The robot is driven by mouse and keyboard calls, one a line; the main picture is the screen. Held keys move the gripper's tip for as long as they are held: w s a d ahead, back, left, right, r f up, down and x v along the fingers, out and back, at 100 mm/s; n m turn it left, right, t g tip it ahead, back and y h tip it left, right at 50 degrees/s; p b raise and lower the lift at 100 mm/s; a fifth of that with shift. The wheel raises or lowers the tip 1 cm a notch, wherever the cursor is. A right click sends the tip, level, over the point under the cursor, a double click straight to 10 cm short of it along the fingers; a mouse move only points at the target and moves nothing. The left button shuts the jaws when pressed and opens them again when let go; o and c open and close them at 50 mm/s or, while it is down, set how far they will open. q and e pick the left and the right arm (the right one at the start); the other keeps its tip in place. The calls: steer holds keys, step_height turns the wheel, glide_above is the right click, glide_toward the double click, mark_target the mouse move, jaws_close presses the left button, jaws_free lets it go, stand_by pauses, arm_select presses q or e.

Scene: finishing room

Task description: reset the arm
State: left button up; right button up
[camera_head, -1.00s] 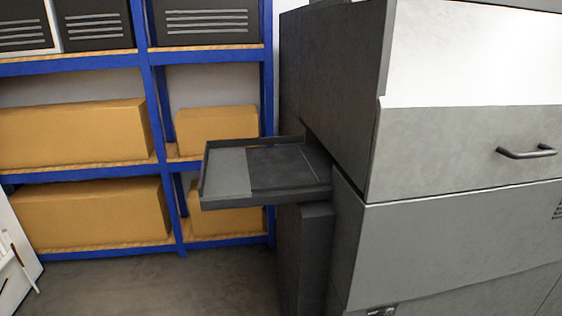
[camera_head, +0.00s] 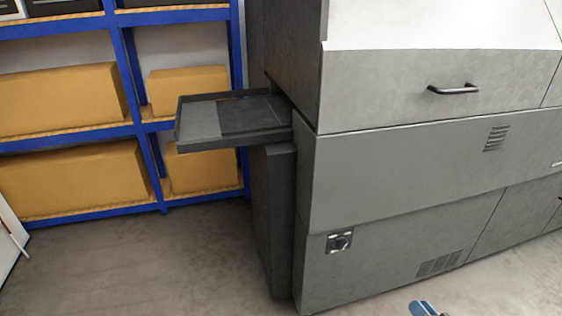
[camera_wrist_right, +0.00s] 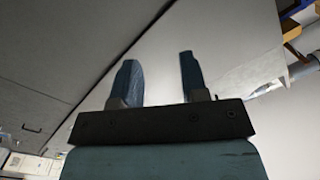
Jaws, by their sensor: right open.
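My right gripper (camera_wrist_right: 157,80) shows in the right wrist view with its two blue-grey fingers apart and nothing between them. In the head view only a small blue tip of my right gripper (camera_head: 424,308) shows at the bottom edge, right of centre. It is over the floor in front of the machine and apart from it. My left gripper is not in either view.
A large grey machine (camera_head: 400,180) with a dark handle (camera_head: 453,90) fills the right side. A dark tray (camera_head: 205,122) juts from its left side. Blue shelving (camera_head: 125,75) with yellow-brown boxes (camera_head: 60,100) stands behind. The floor (camera_head: 150,270) at lower left is clear.

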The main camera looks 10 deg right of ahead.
steer(key=s+a+r+n+g+y, duration=0.1)
steer(key=s+a+r+n+g, duration=0.3)
steer(key=s+a+n, duration=0.45)
steer(key=s+a+r+n+g, duration=0.3)
steer(key=s+a+r+n, duration=0.2)
steer(key=a, duration=0.6)
steer(key=a+r+m, duration=0.2)
steer(key=a+m, duration=0.3)
steer(key=a, duration=0.5)
arm_select(q)
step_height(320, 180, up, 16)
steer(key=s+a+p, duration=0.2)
steer(key=p, duration=2.3)
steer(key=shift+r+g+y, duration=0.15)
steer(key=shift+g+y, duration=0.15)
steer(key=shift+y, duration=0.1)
arm_select(e)
step_height(320, 180, up, 17)
steer(key=d, duration=0.1)
steer(key=shift+s+d+f, duration=0.2)
steer(key=shift+s, duration=0.05)
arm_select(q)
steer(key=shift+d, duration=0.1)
